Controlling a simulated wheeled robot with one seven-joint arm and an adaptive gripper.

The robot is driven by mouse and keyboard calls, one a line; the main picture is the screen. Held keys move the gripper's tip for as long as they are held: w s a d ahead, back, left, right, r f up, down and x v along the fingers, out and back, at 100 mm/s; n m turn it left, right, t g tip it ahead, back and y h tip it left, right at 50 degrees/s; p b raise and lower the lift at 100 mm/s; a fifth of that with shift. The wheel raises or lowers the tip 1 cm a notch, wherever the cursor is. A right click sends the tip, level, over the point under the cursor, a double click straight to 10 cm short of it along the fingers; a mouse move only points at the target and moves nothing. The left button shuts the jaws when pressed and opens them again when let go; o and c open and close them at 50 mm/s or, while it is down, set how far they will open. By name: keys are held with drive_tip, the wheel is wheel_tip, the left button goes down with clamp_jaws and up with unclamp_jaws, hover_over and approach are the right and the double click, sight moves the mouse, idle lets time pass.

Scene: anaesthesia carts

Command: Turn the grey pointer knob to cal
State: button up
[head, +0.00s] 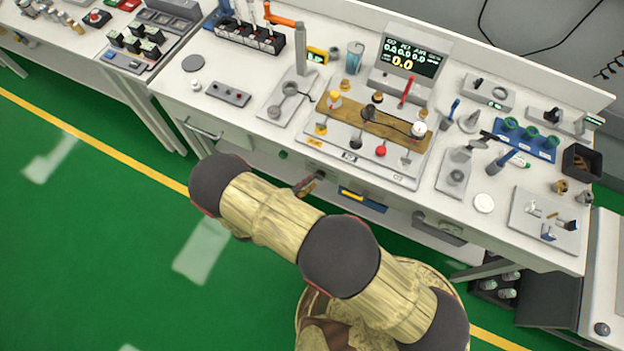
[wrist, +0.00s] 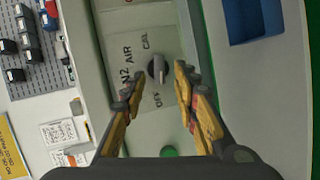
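The grey pointer knob (wrist: 156,68) sits on a pale panel (wrist: 146,20) in the wrist view. Labels CAL, AIR, N2 and OFF are printed around it. CAL is above it in the picture and OFF below. The knob is dark with a lighter grey bar; I cannot tell which label the bar points to. My gripper (wrist: 157,82) is open, with one finger on each side of the knob and gaps visible between. In the head view my gripper (head: 310,184) is at the bench's front face, and I cannot make out the knob there.
A green round button (wrist: 168,151) is on the panel below the knob. A blue bin (wrist: 254,18) is at upper right in the wrist view. The bench top (head: 228,122) above carries many instruments. Green floor lies in front.

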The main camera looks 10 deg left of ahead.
drive_tip(key=shift+x, duration=0.85)
drive_tip(key=c, duration=0.3)
clamp_jaws()
